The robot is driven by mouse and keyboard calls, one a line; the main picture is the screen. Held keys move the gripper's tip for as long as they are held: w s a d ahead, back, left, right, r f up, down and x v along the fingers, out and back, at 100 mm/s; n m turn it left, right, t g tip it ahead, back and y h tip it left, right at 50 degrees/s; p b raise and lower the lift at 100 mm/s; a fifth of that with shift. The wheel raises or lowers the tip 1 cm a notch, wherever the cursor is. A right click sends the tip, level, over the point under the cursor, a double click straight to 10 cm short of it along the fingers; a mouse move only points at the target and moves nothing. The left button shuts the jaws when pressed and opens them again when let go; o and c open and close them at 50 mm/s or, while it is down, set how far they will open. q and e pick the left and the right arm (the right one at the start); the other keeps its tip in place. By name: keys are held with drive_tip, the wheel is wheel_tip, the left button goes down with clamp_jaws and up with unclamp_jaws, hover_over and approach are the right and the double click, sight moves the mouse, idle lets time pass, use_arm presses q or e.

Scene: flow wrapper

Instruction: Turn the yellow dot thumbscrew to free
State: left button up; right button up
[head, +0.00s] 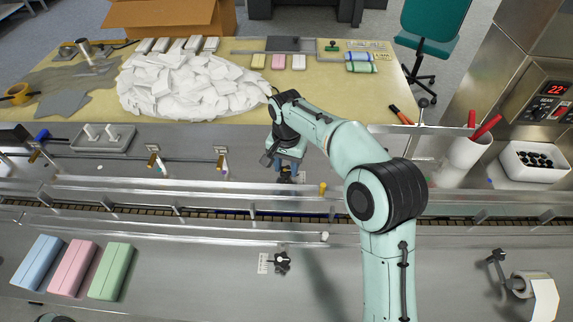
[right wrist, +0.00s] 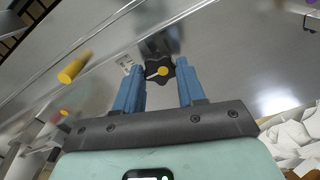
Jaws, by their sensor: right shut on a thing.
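The yellow dot thumbscrew (right wrist: 161,71) is a black star-shaped knob with a yellow dot at its centre and a short pale line to the left of the dot in the right wrist view. My right gripper (right wrist: 158,84) has its blue fingers on either side of the knob, shut on it. In the head view my right gripper (head: 286,168) points down at the far side of the conveyor and mostly hides the knob. A pale scale plate (right wrist: 126,64) shows beside the knob. My left gripper is not in view.
A second black thumbscrew with a white dot (head: 281,261) sits on the near panel. A yellow-topped post (head: 323,188) stands just right of my right gripper. Metal rails (head: 120,181) run along the conveyor. Blue, pink and green packs (head: 75,268) lie at near left.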

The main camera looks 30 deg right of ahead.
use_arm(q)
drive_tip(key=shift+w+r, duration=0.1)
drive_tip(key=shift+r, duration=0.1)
use_arm(e)
drive_tip(key=shift+r, duration=0.1)
drive_tip(key=n+p, duration=0.2)
drive_tip(key=n, duration=0.1)
drive_tip(key=n+p, duration=0.1)
drive_tip(key=n, duration=0.2)
drive_tip(key=shift+n+p, duration=0.3)
drive_tip(key=shift+n, duration=0.1)
drive_tip(key=n+p, duration=0.1)
drive_tip(key=n, duration=0.2)
drive_tip(key=shift+n, duration=0.3)
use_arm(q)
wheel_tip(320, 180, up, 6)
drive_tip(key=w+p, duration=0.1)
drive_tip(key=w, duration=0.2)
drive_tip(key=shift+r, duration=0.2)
use_arm(e)
drive_tip(key=shift+n, duration=1.8)
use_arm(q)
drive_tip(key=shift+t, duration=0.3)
use_arm(e)
drive_tip(key=o, duration=1.1)
drive_tip(key=shift+c, duration=0.2)
